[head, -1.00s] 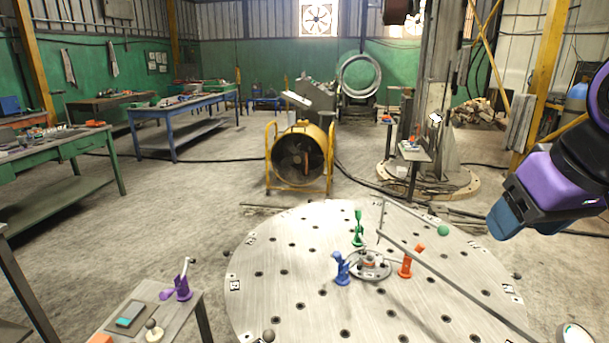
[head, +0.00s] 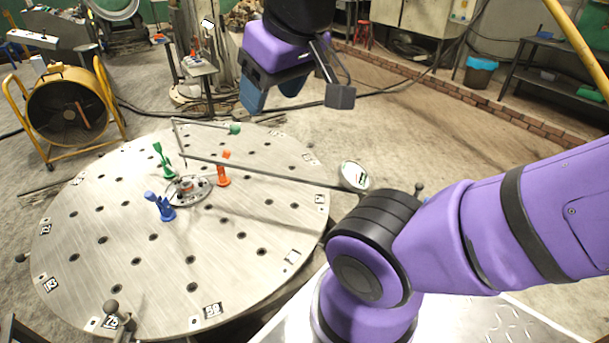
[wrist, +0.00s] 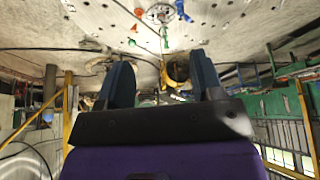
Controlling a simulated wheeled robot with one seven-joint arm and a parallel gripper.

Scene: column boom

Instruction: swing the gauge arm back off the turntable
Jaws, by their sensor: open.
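The round steel turntable (head: 110,255) fills the lower left of the head view. The gauge arm (head: 265,172) is a thin grey rod lying across its far right part, with a bent end and a green ball (head: 235,129). A round dial (head: 354,176) shows at the rod's right end, by the table's edge. My gripper (head: 273,94) hangs in the air past the turntable's far right side, apart from the rod and ball. In the wrist view, its two blue fingers (wrist: 162,82) are spread with nothing between them.
Green (head: 165,162), blue (head: 160,206) and orange (head: 222,170) clamps stand around the turntable's hub (head: 187,190). A yellow-framed fan (head: 68,112) and a small stand (head: 199,68) are behind. The floor right of the turntable is mostly clear.

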